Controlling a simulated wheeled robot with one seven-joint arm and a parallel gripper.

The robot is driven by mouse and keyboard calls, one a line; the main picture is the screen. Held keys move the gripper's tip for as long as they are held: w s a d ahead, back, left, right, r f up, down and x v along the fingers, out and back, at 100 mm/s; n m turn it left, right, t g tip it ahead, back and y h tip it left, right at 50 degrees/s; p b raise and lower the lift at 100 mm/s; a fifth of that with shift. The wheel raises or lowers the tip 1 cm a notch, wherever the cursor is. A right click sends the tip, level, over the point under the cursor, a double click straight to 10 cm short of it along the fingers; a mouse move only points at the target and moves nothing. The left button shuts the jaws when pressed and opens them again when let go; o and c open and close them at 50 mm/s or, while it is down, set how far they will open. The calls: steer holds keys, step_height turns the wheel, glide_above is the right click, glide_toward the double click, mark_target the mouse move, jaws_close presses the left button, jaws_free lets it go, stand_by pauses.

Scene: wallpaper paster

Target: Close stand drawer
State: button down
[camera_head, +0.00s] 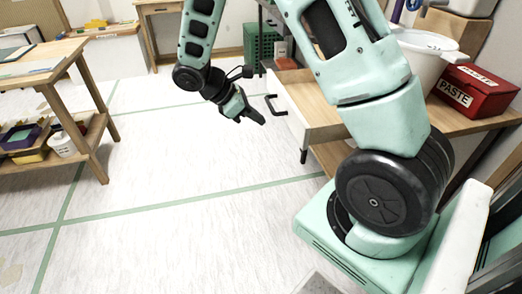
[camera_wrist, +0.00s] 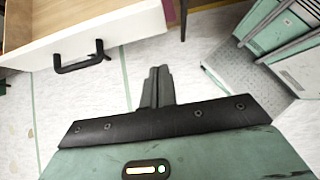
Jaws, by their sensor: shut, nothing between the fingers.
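The stand (camera_head: 452,118) is a wooden table at the right in the head view, partly hidden behind my arm. Its drawer (camera_head: 300,103) has a white front, a wooden side and a black handle (camera_head: 275,105), and it sticks out to the left. In the wrist view the drawer front (camera_wrist: 105,38) and handle (camera_wrist: 79,56) fill the upper left, with part of the open inside showing. My gripper (camera_head: 257,116) is shut and empty, to the left of the handle and apart from it. In the wrist view its fingers (camera_wrist: 158,75) are together, to the right of the handle.
A red paste box (camera_head: 474,90) and a white bucket (camera_head: 424,58) stand on the stand. A wooden table (camera_head: 42,66) with a lower shelf is at the left. A green crate (camera_head: 262,47) is behind. The floor between is clear.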

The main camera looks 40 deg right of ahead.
steer(key=b, duration=0.2)
glide_toward(300, 137)
step_height(300, 137, down, 4)
steer(key=s+d, duration=0.2)
steer(key=shift+s+d+f, duration=0.1)
steer(key=shift+d+f, duration=0.05)
steer(key=shift+d, duration=0.5)
steer(key=s+d+b, duration=0.1)
steer(key=s+d, duration=0.3)
steer(key=d, duration=0.2)
steer(key=s+d, duration=0.3)
steer(key=d, duration=0.4)
steer(key=s+d+b, duration=0.1)
steer(key=s+d, duration=0.3)
steer(key=d, duration=0.2)
steer(key=shift+s+d+b, duration=0.3)
steer(key=shift+s, duration=0.05)
steer(key=shift+s+d, duration=0.35)
steer(key=shift+d, duration=0.15)
steer(key=shift+s, duration=0.1)
